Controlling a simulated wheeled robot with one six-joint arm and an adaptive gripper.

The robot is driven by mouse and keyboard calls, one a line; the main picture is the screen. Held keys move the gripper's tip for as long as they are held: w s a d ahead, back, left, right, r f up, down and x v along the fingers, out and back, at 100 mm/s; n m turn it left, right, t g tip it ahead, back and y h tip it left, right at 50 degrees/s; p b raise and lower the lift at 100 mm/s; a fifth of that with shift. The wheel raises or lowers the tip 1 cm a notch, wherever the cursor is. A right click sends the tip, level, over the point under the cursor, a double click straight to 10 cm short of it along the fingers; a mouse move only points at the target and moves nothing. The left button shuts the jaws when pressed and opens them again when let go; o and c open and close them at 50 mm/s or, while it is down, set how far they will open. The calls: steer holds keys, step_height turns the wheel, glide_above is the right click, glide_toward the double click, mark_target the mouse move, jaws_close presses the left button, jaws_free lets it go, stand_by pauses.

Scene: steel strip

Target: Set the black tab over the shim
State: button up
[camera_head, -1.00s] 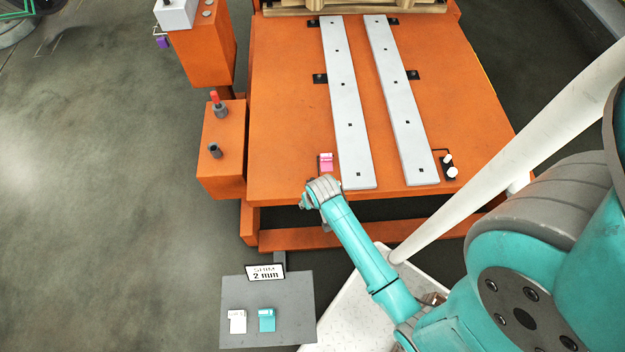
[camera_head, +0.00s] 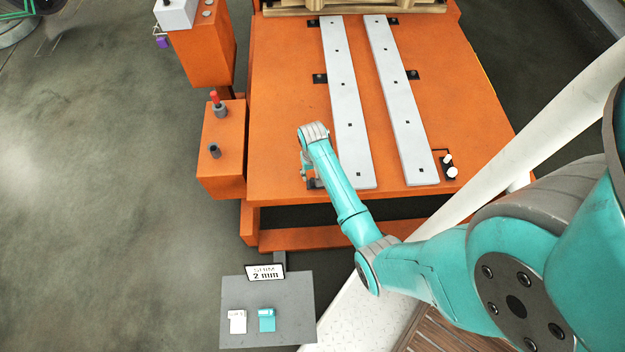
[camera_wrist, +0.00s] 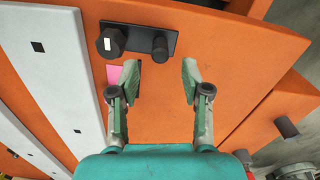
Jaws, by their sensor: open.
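In the wrist view a black tab plate (camera_wrist: 143,38) carries a large round knob with a white mark and a smaller knob. It lies on the orange table near the edge of a pale steel strip (camera_wrist: 60,70). A pink shim (camera_wrist: 113,73) lies by the strip's edge, below the plate in the picture and not under it; a finger partly hides it. My gripper (camera_wrist: 161,78) is open and empty, its fingertips beside the shim and short of the plate. In the head view my gripper (camera_head: 310,178) is low beside the left strip's near end, and my arm hides the shim.
A second strip (camera_head: 400,110) lies to the right, with a black fixture (camera_head: 448,165) with white-topped posts at its near end. An orange block (camera_head: 222,150) with knobs stands left. A grey stand (camera_head: 290,320) holds white and teal pieces and a "SHIM 2 mm" sign (camera_head: 265,272).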

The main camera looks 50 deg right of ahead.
mark_target(312, 179)
steer(key=shift+f, duration=2.8)
jaws_close()
